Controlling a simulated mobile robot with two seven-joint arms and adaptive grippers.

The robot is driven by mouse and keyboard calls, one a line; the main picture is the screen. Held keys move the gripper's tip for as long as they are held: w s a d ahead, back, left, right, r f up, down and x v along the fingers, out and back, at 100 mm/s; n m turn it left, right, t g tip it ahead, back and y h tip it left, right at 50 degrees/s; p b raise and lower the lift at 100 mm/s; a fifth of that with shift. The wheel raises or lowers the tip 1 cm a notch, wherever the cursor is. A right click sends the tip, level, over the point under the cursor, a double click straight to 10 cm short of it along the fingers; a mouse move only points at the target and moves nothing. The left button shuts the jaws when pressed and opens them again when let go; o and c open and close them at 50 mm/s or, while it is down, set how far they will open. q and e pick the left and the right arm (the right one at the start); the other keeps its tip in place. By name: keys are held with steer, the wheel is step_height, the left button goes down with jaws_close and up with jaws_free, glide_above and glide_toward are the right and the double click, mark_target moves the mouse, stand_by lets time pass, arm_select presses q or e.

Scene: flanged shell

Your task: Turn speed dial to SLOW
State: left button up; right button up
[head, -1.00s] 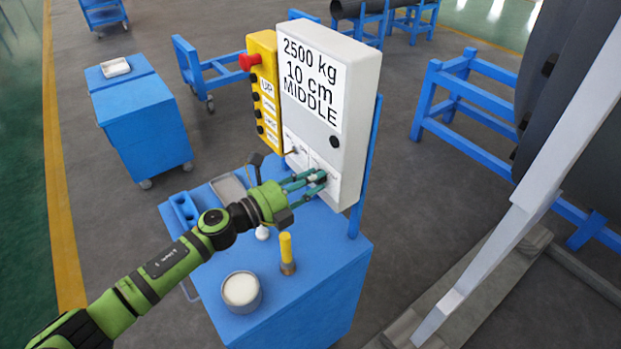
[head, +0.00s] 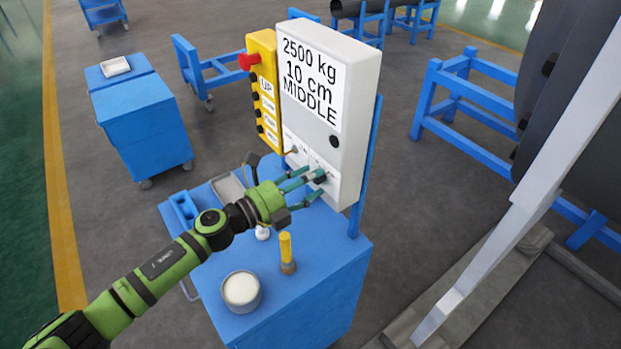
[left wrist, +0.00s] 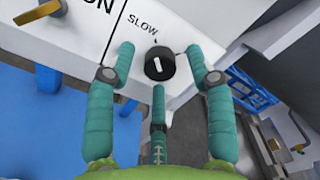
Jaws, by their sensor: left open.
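The speed dial (left wrist: 159,64) is a round black knob with a white pointer mark, on the lower face of the white control box (head: 346,90). In the left wrist view the word SLOW stands up and to the left of it, and the mark leans slightly toward the upper left. My left gripper (head: 311,186) is open, its teal fingers spread around the dial, apart from it; its fingers also show in the left wrist view (left wrist: 160,80). In the head view the dial (head: 320,176) is partly hidden by the fingers. My right gripper is not in view.
A yellow button pendant (head: 263,95) with a red knob hangs left of the box. On the blue cart (head: 330,260) are a white-filled bowl (head: 241,290), a yellow-handled tool (head: 286,250) and a grey tray (head: 228,188). The box's display reads 2500 kg, 10 cm, MIDDLE.

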arm_select(q)
steer(key=v, duration=1.1)
steer(key=shift+a, duration=0.1)
